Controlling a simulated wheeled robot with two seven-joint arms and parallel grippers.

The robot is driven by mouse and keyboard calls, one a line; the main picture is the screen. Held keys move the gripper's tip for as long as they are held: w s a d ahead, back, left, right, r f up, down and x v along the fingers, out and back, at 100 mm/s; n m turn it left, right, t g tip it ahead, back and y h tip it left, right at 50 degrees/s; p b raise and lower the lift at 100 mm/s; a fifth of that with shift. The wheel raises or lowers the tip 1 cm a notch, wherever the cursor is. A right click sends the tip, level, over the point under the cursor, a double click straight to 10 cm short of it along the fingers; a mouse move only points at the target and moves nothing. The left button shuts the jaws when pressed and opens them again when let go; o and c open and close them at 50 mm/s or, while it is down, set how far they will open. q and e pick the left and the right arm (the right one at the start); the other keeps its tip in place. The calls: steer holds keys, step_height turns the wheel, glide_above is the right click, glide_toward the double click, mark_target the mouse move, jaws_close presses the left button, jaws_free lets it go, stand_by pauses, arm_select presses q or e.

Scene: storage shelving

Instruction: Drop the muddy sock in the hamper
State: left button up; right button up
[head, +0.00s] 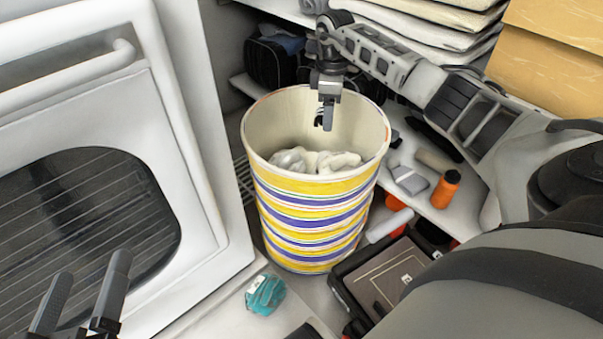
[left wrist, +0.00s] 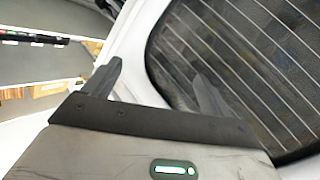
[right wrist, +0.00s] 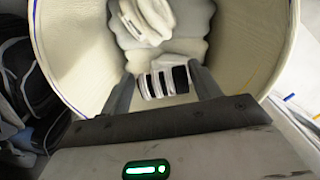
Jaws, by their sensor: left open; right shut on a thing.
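The hamper (head: 315,215) is a tall round bin with yellow, purple and white stripes, standing upright in the middle of the head view. Crumpled white cloth (head: 318,161) lies inside it. My right gripper (head: 325,118) reaches in from the upper right, over the hamper's opening. In the right wrist view it is shut on a small sock (right wrist: 165,83) with pale and dark bands, above the hamper's inside (right wrist: 75,50). Most of the sock is hidden in the head view. My left gripper (head: 85,295) is open and empty at the lower left, in front of the white appliance door.
A white appliance with a dark window (head: 85,230) stands left of the hamper. Shelves with folded cloths (head: 440,25) are behind. An orange bottle (head: 445,189) stands to the right. A teal item (head: 265,294) and a black tray (head: 385,280) lie in front.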

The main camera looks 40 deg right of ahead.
arm_select(q)
steer(key=shift+w+a+r+m+t+h+b, duration=0.1)
steer(key=shift+w+r+m+t+h+b, duration=0.15)
steer(key=shift+r, duration=0.25)
steer(key=shift+w+a+r+m+t+h+b, duration=0.15)
steer(key=shift+w+r+m+t+b, duration=0.15)
steer(key=shift+r, duration=0.2)
arm_select(e)
steer(key=shift+f, duration=0.5)
arm_select(q)
steer(key=shift+d, duration=0.1)
arm_select(e)
steer(key=o, duration=1)
steer(key=shift+o, duration=0.2)
steer(key=shift+r, duration=0.2)
step_height(320, 180, up, 5)
steer(key=p, duration=0.2)
steer(key=shift+w+f+p, duration=0.1)
steer(key=shift+f+p, duration=0.1)
steer(key=shift+p, duration=0.1)
arm_select(q)
steer(key=f+g+y+p, duration=0.1)
steer(key=s+f+p, duration=0.1)
steer(key=s+f+g+y+p, duration=0.1)
steer(key=f+p, duration=0.1)
steer(key=shift+a+g+y, duration=0.25)
steer(key=shift+g+y, duration=0.05)
steer(key=shift+g, duration=0.05)
arm_select(e)
step_height(320, 180, up, 11)
